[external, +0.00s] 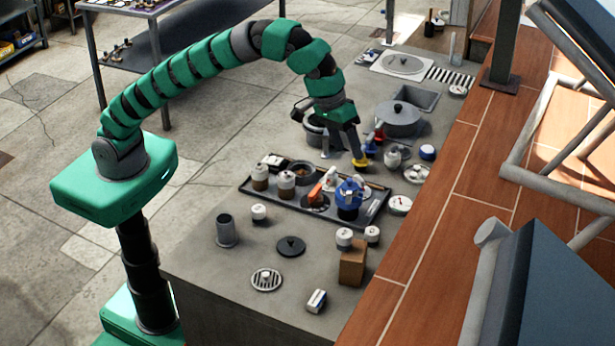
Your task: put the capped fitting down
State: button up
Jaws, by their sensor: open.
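My gripper (343,150) is open at the end of my green arm and points down behind the dark tray. One finger comes down near a small yellow piece; I cannot tell whether they touch. Nothing shows clearly between the fingers. I cannot tell which piece is the capped fitting. A larger white piece with a dark knob (393,158) stands just right of the gripper.
The dark tray (246,188) holds jars, a bowl and a blue pot (348,195). A grey lidded pot (398,118) and a sink lie behind. A grey cylinder (227,230), dark disc (291,246) and round grate (266,280) stand in front. The front left counter is fairly clear.

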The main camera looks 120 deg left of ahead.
jog(key=s+r+m+t, duration=0.2)
jog(key=s+r, duration=0.2)
jog(key=r, duration=0.4)
jog(key=s+d+r+m+t, duration=0.1)
jog(key=s+r+m+t, duration=0.1)
jog(key=s+r, duration=0.35)
jog(key=s+r+m+t, duration=0.2)
jog(key=s+r, duration=0.1)
jog(key=r, duration=0.7)
jog(key=s+r+m+t, duration=0.2)
jog(key=s+r, duration=0.3)
jog(key=s, duration=0.3)
jog(key=s+d+r+m+t, duration=0.1)
jog(key=s+r+m+t, duration=0.2)
jog(key=s+r, duration=0.3)
jog(key=shift+s+d+m, duration=0.15)
jog(key=shift+s+m, duration=0.35)
jog(key=shift+s, duration=0.75)
jog(key=shift+f, duration=0.1)
notch_tip(320, 180, down, 13)
jog(key=b, duration=1.3)
